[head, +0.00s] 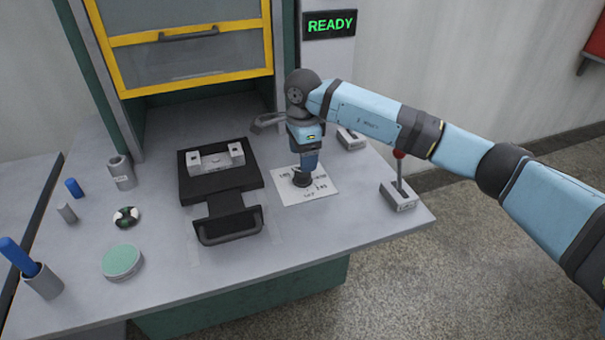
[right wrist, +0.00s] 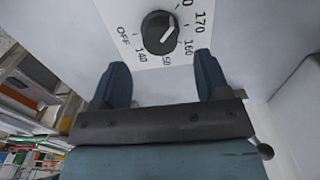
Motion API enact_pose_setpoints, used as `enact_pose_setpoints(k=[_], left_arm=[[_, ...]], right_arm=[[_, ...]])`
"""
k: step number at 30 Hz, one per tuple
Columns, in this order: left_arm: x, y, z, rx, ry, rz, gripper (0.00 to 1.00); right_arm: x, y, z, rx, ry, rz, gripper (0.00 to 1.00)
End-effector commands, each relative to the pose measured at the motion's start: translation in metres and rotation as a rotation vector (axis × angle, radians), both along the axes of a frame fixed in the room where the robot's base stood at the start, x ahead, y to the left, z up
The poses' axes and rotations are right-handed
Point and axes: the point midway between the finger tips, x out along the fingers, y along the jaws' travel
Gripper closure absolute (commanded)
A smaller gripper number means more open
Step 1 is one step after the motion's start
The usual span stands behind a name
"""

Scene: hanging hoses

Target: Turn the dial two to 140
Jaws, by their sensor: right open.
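A black round dial (head: 302,180) with a white pointer mark sits on a white printed plate (head: 318,191) on the table. In the right wrist view the dial (right wrist: 159,32) is ringed by the marks OFF, 140, 150, 160 and 170. The white mark lies slanted on its lower right part; I cannot tell exactly which number it points to. My right gripper (head: 308,164) points down just above the dial. In the right wrist view its two fingers (right wrist: 162,78) are apart and empty, short of the dial. My left gripper is not in view.
A black fixture with a handle (head: 228,229) stands left of the plate. A red-knobbed lever (head: 399,196) stands to the right, and a small grey box (head: 350,138) behind. A yellow-framed guard (head: 185,50) and a READY display (head: 330,25) are at the back.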

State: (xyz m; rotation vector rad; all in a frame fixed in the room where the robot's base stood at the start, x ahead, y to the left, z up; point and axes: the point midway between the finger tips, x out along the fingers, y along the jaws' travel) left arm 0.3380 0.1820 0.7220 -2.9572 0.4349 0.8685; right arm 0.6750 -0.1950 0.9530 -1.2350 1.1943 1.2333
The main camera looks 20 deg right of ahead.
Motion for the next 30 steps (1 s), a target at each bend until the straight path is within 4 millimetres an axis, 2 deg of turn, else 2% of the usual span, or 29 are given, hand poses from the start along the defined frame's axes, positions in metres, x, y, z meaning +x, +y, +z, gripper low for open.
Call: enact_pose_setpoints(k=[1, 3, 9, 14, 22, 28, 30], left_arm=[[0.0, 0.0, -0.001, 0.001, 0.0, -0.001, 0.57], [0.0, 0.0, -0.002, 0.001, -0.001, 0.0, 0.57], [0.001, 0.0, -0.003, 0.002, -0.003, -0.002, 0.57], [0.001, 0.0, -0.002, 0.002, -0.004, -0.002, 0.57], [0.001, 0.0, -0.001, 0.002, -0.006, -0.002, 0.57], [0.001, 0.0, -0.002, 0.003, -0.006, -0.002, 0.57], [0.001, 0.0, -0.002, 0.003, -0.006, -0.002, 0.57]], right_arm=[[-0.001, 0.0, -0.013, 0.0, 0.005, 0.0, 0.31], [0.0, 0.0, -0.026, 0.001, 0.003, 0.0, 0.31], [0.0, 0.001, -0.052, 0.002, 0.002, 0.0, 0.31], [0.0, 0.001, -0.06, 0.002, 0.001, 0.0, 0.31], [0.0, 0.001, -0.061, 0.002, 0.0, 0.0, 0.31], [0.0, 0.001, -0.061, 0.002, 0.0, 0.0, 0.77], [0.0, 0.001, -0.061, 0.002, 0.0, 0.0, 0.81]])
